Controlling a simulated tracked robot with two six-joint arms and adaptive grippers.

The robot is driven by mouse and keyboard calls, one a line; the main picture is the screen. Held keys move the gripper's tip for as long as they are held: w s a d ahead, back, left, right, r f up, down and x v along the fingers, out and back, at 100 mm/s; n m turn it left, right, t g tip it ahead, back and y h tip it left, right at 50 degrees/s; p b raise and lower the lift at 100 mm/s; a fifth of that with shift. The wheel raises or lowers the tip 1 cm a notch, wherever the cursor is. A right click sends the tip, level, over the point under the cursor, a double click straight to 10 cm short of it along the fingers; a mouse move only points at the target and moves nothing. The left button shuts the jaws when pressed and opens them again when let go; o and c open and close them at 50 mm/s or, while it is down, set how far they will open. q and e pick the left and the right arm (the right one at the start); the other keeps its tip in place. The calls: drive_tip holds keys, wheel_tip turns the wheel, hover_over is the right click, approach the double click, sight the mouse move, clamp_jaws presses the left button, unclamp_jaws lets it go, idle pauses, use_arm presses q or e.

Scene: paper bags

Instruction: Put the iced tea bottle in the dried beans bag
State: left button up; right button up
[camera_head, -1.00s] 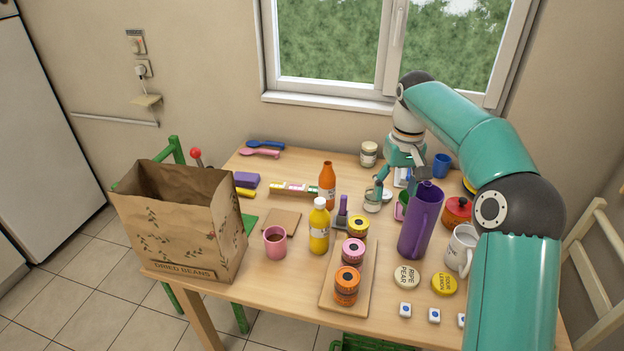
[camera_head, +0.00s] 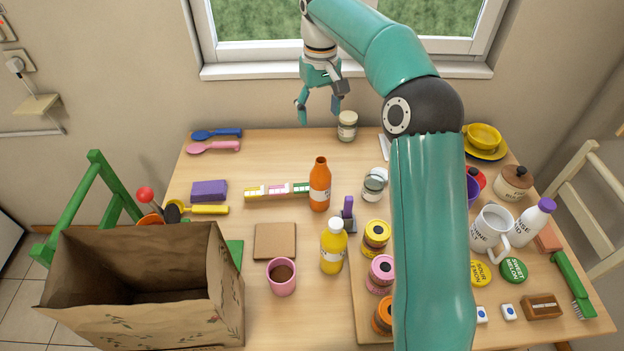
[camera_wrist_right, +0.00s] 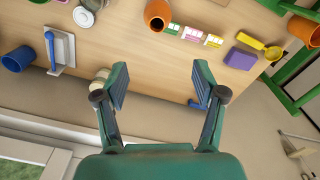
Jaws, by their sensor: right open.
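The open brown paper bag (camera_head: 140,320) stands at the front left; its dried beans lettering shows only in the earlier head view. Neither label is readable, so I cannot tell which is iced tea. My right gripper (camera_head: 320,108) is open and empty above the table's back edge, behind the orange bottle. In the right wrist view the gripper (camera_wrist_right: 160,82) is spread, with the orange bottle (camera_wrist_right: 157,12) beyond it. My left gripper is not in view.
A pink mug (camera_head: 282,278) and a brown board (camera_head: 275,241) lie between bag and bottles. A jar (camera_head: 347,126) stands close to my right gripper. My right arm crosses above the table's right half, which holds a white mug (camera_head: 490,230) and other items.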

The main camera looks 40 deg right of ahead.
hover_over(321, 161)
wheel_tip(321, 161, down, 10)
drive_tip(key=shift+s+a+f, duration=0.1)
drive_tip(key=shift+f, duration=0.85)
drive_tip(key=shift+s+a+f, duration=0.15)
drive_tip(key=shift+f, duration=0.85)
drive_tip(key=shift+s+a+f, duration=0.1)
drive_tip(key=shift+f, duration=0.85)
clamp_jaws()
